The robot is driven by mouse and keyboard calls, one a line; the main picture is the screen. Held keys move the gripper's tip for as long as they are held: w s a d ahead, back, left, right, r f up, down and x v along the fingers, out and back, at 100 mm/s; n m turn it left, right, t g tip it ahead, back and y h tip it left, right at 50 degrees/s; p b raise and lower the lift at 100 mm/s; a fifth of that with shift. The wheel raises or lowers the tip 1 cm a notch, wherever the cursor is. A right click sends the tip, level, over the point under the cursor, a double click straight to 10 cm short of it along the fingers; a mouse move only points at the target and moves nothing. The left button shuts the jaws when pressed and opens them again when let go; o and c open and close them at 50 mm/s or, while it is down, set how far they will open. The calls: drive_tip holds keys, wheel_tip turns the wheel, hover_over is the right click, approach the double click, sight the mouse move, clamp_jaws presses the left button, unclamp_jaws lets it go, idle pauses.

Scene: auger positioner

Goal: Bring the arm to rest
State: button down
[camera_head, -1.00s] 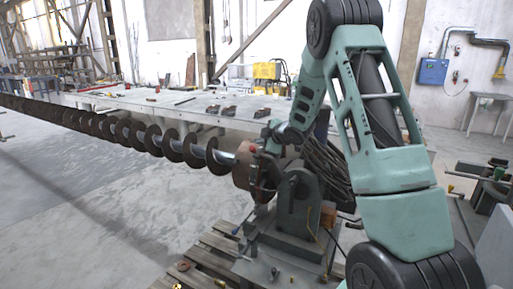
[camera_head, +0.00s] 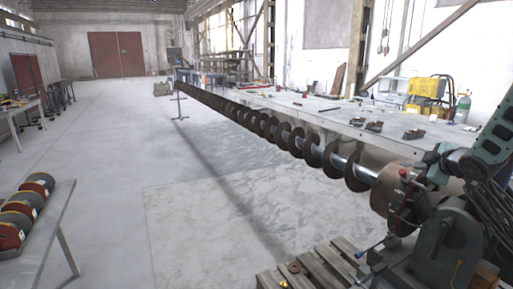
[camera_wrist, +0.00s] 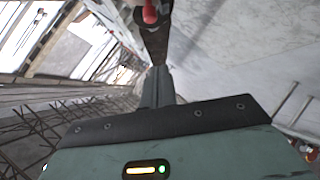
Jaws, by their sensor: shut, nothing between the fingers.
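My arm (camera_head: 492,138) shows only in part at the right edge of the head view, in teal. Its end is low, beside the positioner (camera_head: 445,245) and its round rusty chuck (camera_head: 384,197). In the wrist view my gripper (camera_wrist: 158,72) is shut and empty. Its fingers point up the picture toward a dark lever with a red knob (camera_wrist: 150,13). I cannot tell whether they touch the lever. A red knob also shows on the chuck in the head view (camera_head: 403,172).
A long auger (camera_head: 285,135) runs from the chuck to the far left. A long workbench (camera_head: 340,115) stands behind it. A wooden pallet (camera_head: 318,268) lies by the positioner. A table with discs (camera_head: 62,215) stands at left. The floor (camera_head: 120,150) between is open.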

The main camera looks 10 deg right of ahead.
drive_tip(key=a+m+g+y, duration=0.1)
drive_tip(key=a+m+g, duration=0.1)
drive_tip(key=a, duration=1.4)
drive_tip(key=s+a+f+g+y+b, duration=0.15)
drive_tip(key=s+a, duration=0.25)
drive_tip(key=a, duration=0.4)
drive_tip(key=s+a+f+g, duration=0.1)
drive_tip(key=s+a+g, duration=0.1)
drive_tip(key=s+a, duration=0.45)
drive_tip(key=s+a+f+g, duration=0.1)
drive_tip(key=s+a+g, duration=0.1)
drive_tip(key=s+a, duration=0.3)
drive_tip(key=s+a+f+g+b, duration=0.1)
drive_tip(key=s+a, duration=0.4)
drive_tip(key=s, duration=0.8)
drive_tip(key=s+a+f+g, duration=0.1)
drive_tip(key=s+a+g, duration=0.3)
drive_tip(key=s, duration=0.5)
drive_tip(key=shift+s+a+f+b, duration=0.2)
drive_tip(key=shift+a+f+b, duration=0.15)
drive_tip(key=shift+a, duration=0.35)
